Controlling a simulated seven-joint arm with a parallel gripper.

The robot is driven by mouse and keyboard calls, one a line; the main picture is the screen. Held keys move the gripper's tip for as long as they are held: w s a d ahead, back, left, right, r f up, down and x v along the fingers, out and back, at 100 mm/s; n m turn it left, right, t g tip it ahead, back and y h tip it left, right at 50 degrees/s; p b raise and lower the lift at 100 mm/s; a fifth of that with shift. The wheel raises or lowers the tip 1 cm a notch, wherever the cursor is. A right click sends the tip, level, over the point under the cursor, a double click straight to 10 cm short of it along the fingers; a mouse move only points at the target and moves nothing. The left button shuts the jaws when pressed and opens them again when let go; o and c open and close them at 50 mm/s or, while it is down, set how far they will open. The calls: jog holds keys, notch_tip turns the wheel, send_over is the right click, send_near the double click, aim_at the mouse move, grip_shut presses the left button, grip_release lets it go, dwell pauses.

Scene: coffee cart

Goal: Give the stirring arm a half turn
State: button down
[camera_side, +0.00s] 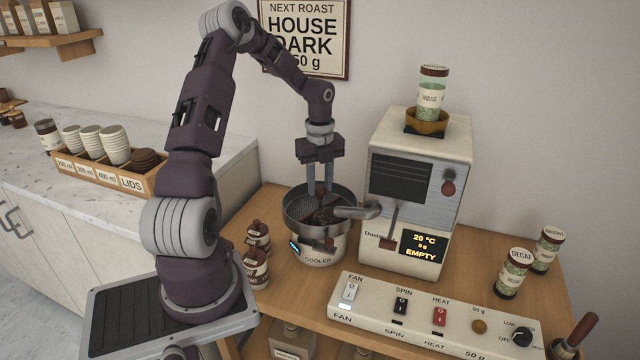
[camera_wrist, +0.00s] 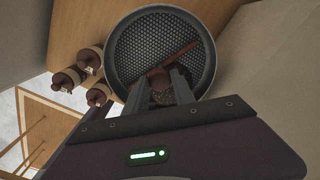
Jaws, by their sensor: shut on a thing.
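The cooler (camera_side: 318,250) is a round metal pan with a perforated floor on a cream base, left of the roaster. The pan's rim also shows in the wrist view (camera_wrist: 108,58). The stirring arm (camera_wrist: 182,55) is a brown bar lying diagonally across the pan floor, reaching toward the upper right rim. My gripper (camera_side: 320,190) points straight down into the pan. Its fingers (camera_wrist: 159,86) are shut on the stirring arm's brown knob (camera_wrist: 158,75). The fingers and gripper body hide the lower part of the pan in the wrist view.
The roaster (camera_side: 415,160) stands close on the right, its spout (camera_side: 358,211) over the pan rim. Several brown-lidded jars (camera_side: 257,270) stand left of the cooler. The switch panel (camera_side: 430,315) lies in front. Canisters (camera_side: 514,273) stand at the right.

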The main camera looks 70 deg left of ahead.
jog(key=m, duration=0.5)
jog(key=shift+m, duration=0.3)
jog(key=m, duration=0.4)
jog(key=shift+m, duration=0.7)
jog(key=c, duration=1.1)
grip_release()
jog(key=shift+o, duration=0.2)
jog(key=shift+r, duration=0.1)
notch_tip(320, 180, up, 7)
jog(key=shift+w+f, duration=0.1)
